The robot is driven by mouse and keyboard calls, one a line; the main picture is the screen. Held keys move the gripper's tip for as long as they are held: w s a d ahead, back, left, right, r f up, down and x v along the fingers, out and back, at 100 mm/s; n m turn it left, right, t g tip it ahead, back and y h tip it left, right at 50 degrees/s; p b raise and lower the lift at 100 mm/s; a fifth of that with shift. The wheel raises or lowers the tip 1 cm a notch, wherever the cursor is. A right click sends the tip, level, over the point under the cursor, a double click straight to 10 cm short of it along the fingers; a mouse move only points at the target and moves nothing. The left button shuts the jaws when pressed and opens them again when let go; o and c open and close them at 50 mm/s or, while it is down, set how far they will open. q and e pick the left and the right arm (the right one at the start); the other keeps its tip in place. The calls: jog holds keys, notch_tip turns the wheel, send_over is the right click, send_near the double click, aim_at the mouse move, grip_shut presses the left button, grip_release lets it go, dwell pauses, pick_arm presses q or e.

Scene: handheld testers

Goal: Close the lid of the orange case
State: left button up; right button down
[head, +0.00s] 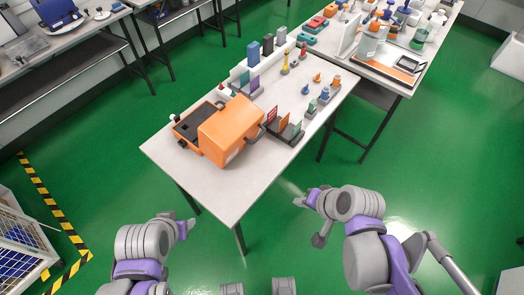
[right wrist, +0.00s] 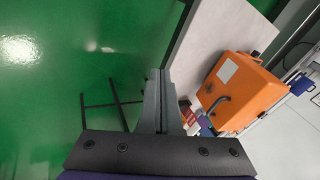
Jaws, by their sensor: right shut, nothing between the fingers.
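The orange case (head: 229,131) stands on the white table in the head view. Its lid is open and raised on the right side, and the dark inside of the base (head: 197,119) shows to the left of it. In the right wrist view the case (right wrist: 240,92) shows an orange face with a pale label and a dark handle. My right gripper (head: 306,199) is shut and empty, in front of and to the right of the table, apart from the case. It also shows in the right wrist view (right wrist: 158,85). My left gripper (head: 188,226) is near the table's front left; its fingers are unclear.
The white table (head: 215,190) has a clear strip in front of the case. Small blue and orange pieces and grey and purple blocks stand farther back. Green floor lies around the table.

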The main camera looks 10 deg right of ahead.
jog(key=w+a+f+m+t+y+b, duration=0.1)
jog(key=w+a+f+m+y+b, duration=0.2)
jog(key=f+m+y+b, duration=0.25)
jog(key=w+d+f+m+t+y+b, duration=0.2)
jog(key=w+d+m+t+y+b, duration=0.25)
jog(key=w+m+t+b, duration=0.75)
jog(key=w+a+m+g, duration=0.1)
jog(key=w+a+m+g+p, duration=0.1)
jog(key=a+g, duration=0.1)
jog(key=w+a+m+g+p, duration=0.1)
jog(key=w+a, duration=0.1)
jog(key=shift+a+r+g, duration=0.2)
jog(key=shift+r+g, duration=0.2)
pick_arm(q)
notch_tip(320, 180, down, 20)
jog(key=shift+s+r+g, duration=0.15)
jog(key=shift+s+g, duration=0.25)
pick_arm(e)
jog(key=shift+w+a+r, duration=0.6)
jog(key=shift+r, duration=0.2)
jog(key=shift+w+a+r, duration=0.55)
jog(key=shift+w+r, duration=0.05)
jog(key=shift+r, duration=0.15)
pick_arm(q)
jog(key=shift+r, duration=0.1)
